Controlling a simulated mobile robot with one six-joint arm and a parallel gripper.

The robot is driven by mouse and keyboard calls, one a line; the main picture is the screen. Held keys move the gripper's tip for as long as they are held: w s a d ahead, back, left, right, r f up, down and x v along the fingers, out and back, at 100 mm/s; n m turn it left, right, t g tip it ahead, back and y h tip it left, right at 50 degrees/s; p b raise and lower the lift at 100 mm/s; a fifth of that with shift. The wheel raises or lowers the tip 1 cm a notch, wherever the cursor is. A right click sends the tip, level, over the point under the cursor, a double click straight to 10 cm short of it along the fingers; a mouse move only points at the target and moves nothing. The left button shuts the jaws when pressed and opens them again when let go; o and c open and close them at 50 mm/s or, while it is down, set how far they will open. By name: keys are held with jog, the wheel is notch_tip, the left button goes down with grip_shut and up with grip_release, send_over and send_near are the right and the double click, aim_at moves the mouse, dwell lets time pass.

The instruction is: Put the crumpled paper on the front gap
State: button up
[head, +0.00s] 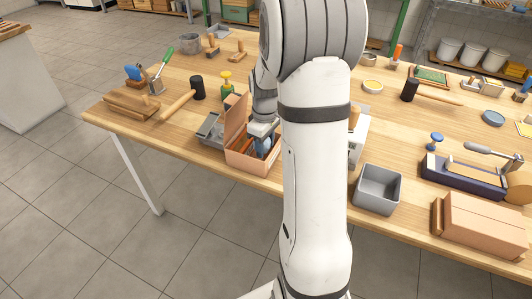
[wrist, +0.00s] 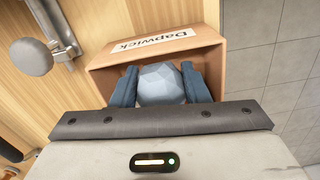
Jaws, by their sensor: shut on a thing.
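A pale blue-grey faceted ball, the crumpled paper (wrist: 161,84), is between the two blue fingers of my gripper (wrist: 159,88) in the wrist view. My gripper is shut on it. In the head view my gripper (head: 264,145) is at the right part of an open peach-coloured box (head: 240,161), over or inside it. The box also shows in the wrist view (wrist: 207,62), with a "Dapwick" label on one wall. Its raised lid (head: 236,120) stands on the left in the head view. The front gap cannot be made out; my gripper and arm hide part of the box.
A grey metal tray (head: 211,130) is left of the box. A grey open bin (head: 378,190) and a peach block-like box (head: 483,224) stand to the right near the table's front edge. A mallet (head: 183,100) lies at the left. My arm covers the middle of the head view.

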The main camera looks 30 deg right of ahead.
aim_at(266, 154)
jog(key=shift+s+d+f, duration=0.1)
jog(key=shift+f, duration=1.75)
jog(key=shift+f, duration=0.25)
jog(key=o, duration=0.9)
